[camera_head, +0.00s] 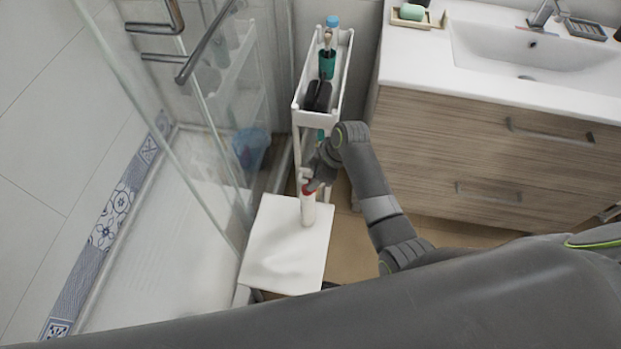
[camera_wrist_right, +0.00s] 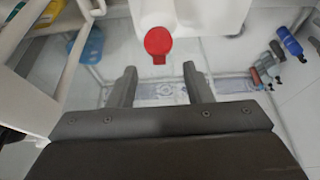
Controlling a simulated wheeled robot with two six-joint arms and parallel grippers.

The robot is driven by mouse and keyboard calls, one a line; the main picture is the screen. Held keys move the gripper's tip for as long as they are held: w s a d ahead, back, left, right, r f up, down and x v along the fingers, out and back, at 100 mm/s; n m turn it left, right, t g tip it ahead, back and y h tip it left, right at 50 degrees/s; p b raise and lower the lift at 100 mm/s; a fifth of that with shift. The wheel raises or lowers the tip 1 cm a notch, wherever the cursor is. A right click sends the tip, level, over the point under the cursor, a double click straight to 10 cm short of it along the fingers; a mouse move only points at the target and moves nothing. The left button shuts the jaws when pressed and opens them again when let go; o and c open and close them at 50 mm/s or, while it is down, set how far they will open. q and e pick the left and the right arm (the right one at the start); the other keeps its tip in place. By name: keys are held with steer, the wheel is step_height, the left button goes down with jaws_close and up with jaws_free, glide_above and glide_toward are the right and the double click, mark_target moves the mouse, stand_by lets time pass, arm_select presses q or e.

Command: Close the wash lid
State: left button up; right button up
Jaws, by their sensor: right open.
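The wash is a white bottle (camera_head: 308,211) standing upright on a small white table (camera_head: 282,259). Its red lid (camera_head: 308,189) is at the top, and in the right wrist view the lid (camera_wrist_right: 158,42) shows as a red disc with a small tab. I cannot tell how far the lid stands open. My right gripper (camera_head: 314,180) is at the bottle's top, partly covering it. In the wrist view the right gripper (camera_wrist_right: 159,67) is open and empty, with the lid just beyond its fingertips. My left gripper is out of view.
A narrow white cart (camera_head: 297,117) with bottles and dark items stands behind the table. A glass shower door (camera_head: 165,110) is at the left. A wooden vanity (camera_head: 470,150) with a white sink is at the right. The table's front is clear.

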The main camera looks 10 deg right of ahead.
steer(key=shift+x, duration=1.35)
